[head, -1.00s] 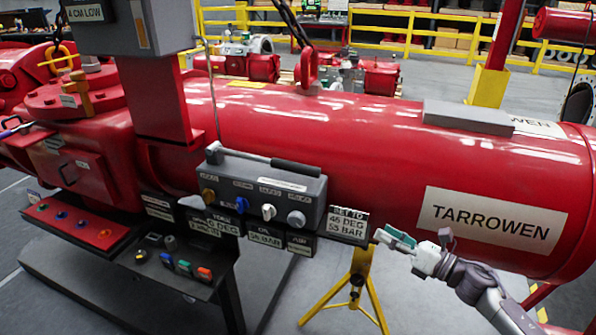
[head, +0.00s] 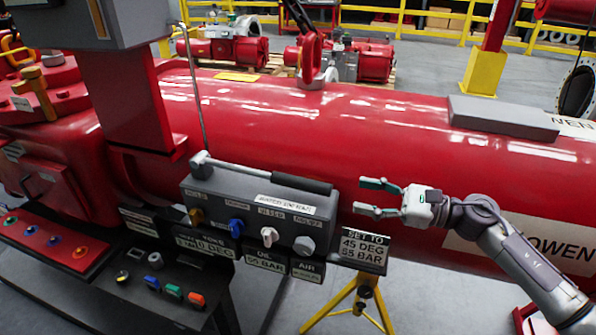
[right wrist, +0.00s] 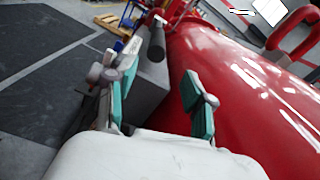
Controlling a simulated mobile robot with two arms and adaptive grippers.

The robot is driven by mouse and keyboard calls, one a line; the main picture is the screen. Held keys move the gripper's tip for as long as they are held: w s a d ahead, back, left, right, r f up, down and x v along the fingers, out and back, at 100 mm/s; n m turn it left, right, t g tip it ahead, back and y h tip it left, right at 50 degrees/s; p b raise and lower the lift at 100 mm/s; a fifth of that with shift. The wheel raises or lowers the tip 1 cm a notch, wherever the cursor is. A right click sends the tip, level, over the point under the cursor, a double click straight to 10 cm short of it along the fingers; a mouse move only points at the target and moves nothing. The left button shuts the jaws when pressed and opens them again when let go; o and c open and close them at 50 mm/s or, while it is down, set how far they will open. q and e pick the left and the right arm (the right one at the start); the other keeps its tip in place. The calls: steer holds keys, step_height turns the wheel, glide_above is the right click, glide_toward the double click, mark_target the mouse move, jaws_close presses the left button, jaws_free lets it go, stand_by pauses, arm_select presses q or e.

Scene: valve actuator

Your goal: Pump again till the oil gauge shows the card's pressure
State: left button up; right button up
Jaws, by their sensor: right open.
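The pump handle (head: 262,174) is a grey lever with a black grip, lying along the top of the grey manual control box (head: 225,208), grip end to the right. The card (head: 364,249) reads "SET TO 45 DEG 55 BAR". My right gripper (head: 367,197) is open and empty, just right of the black grip and apart from it, fingers pointing left. In the right wrist view its green-padded fingers (right wrist: 160,98) are spread, with the black grip (right wrist: 157,42) beyond them. My left gripper is out of view.
The red actuator cylinder (head: 400,125) lies close behind the box and my right gripper. A button console (head: 165,285) stands at lower left. A yellow stand (head: 364,291) is below the card.

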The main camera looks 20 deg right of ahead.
mark_target(309, 180)
steer(key=a, duration=0.1)
steer(key=a+p, duration=0.1)
steer(key=w+a+r+p, duration=0.1)
steer(key=p+x, duration=0.1)
steer(key=x, duration=0.3)
steer(key=p+x, duration=0.1)
steer(key=x, duration=0.1)
steer(key=p+x, duration=0.1)
steer(key=x, duration=0.2)
steer(key=shift+w+f, duration=0.15)
steer(key=shift+f, duration=0.1)
steer(key=shift+w+a+f, duration=0.1)
steer(key=shift+w+a, duration=0.1)
steer(key=shift+a, duration=0.2)
steer(key=c, duration=0.5)
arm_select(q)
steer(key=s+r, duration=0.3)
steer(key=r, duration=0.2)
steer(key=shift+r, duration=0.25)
arm_select(e)
jaws_close()
